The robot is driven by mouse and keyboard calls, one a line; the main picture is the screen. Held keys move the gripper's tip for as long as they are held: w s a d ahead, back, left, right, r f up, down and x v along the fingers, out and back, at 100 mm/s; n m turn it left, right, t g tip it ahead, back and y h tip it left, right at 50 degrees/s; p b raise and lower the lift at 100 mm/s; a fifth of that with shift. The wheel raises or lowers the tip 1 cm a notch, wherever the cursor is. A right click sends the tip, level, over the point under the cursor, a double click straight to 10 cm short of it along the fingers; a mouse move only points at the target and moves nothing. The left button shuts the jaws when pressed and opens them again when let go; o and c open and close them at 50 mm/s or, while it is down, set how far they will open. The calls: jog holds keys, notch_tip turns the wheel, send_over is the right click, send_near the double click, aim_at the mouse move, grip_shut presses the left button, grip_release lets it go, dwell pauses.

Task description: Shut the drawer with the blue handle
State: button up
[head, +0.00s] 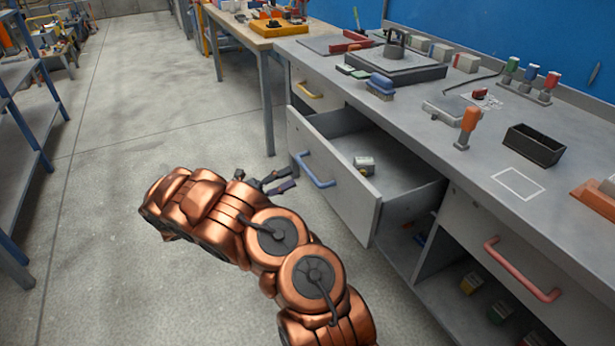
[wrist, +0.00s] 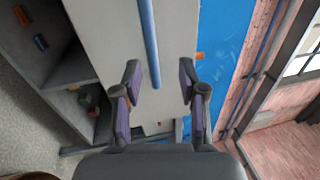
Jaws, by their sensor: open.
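The drawer with the blue handle (head: 359,194) is pulled well out of the grey bench in the head view. My gripper (head: 285,181) is open and empty, in front of the drawer and just left of the handle in the picture. In the wrist view my gripper (wrist: 160,95) has its two fingers apart. The blue handle (wrist: 149,45) appears between and beyond them, with the pale drawer front (wrist: 110,35) behind it. I cannot tell whether a finger touches the handle.
A yellow-handled drawer (head: 312,90) and a red-handled drawer (head: 515,262) in the bench are shut. An open shelf (head: 480,310) below holds small boxes. Tools stand on the bench top (head: 430,135). A blue-framed rack (head: 30,150) is at left; the floor (head: 110,210) between is clear.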

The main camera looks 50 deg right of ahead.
aim_at(307, 169)
jog(key=shift+n+t, duration=0.3)
jog(key=shift+n, duration=0.2)
jog(key=shift+w+f+b+x, duration=0.1)
jog(key=shift+f+b+x, duration=0.05)
jog(key=shift+x, duration=1.05)
jog(key=shift+w+f+b+x, duration=0.1)
jog(key=shift+f+x, duration=0.1)
jog(key=shift+x, duration=1)
jog(key=shift+w+f+b+x, duration=0.1)
jog(key=shift+f+b+x, duration=0.05)
jog(key=shift+x, duration=1.05)
jog(key=shift+d, duration=0.2)
grip_shut()
